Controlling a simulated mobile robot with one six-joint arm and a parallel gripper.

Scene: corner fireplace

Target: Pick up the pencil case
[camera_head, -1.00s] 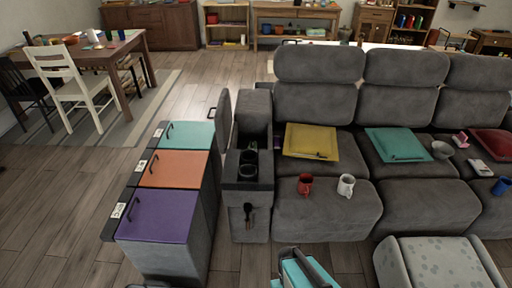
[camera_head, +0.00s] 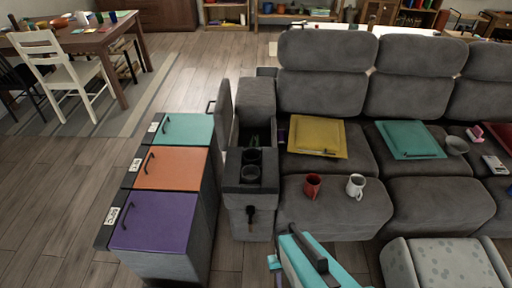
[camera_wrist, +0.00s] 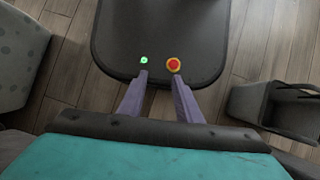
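I cannot make out a pencil case for certain in either view. A small dark purple item (camera_head: 281,133) sits at the left edge of the seat beside the yellow folder-like item (camera_head: 318,136), too small to identify. A small pink item (camera_head: 475,132) and a pale item (camera_head: 494,164) lie on the right part of the sofa. My gripper (camera_wrist: 161,76) shows in the wrist view with its two purple fingers apart and nothing between them. It points at my own base, away from the sofa items. My teal arm shows at the bottom of the head view.
The grey sofa (camera_head: 425,208) holds a red mug (camera_head: 312,186), a white mug (camera_head: 356,186), a teal folder-like item (camera_head: 410,140) and a bowl (camera_head: 457,146). Lidded bins (camera_head: 153,222) stand left. A spotted ottoman (camera_head: 445,265) stands front right. Floor left of the bins is clear.

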